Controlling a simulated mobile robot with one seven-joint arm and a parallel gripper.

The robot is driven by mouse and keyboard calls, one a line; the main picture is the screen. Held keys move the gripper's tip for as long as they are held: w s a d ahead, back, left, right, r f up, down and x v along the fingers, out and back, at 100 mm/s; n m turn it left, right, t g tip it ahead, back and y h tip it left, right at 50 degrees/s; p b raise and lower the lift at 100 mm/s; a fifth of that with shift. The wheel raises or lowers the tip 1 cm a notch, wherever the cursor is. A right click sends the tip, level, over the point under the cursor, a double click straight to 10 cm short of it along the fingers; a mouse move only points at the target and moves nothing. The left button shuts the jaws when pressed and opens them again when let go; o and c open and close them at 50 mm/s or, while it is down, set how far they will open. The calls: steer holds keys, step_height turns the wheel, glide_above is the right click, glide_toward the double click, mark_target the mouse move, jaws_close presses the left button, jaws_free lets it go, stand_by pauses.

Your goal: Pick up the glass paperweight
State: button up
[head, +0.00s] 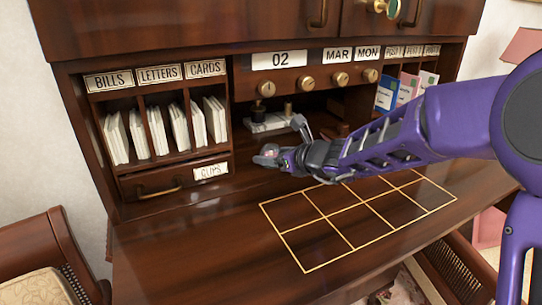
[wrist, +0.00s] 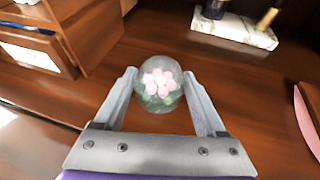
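The glass paperweight is a clear ball with pink flowers and green inside. In the wrist view the paperweight (wrist: 160,84) sits on the dark wood between the tips of my two fingers. In the head view the paperweight (head: 270,150) is small and partly hidden by the near finger. My gripper (head: 284,141) reaches in from the right, low over the back of the desk. In the wrist view my gripper (wrist: 160,76) has its fingers spread, one on each side of the ball, with only slight gaps. I cannot tell whether either finger touches it.
A marble-based pen stand (wrist: 235,30) stands just behind, under the brass knobs. Letter slots (head: 165,125) and a drawer (head: 175,180) are at left. Booklets (head: 405,88) fill slots at right. The gold-lined desk top (head: 355,215) in front is clear.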

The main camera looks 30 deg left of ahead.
steer(key=shift+r, duration=0.1)
jaws_close()
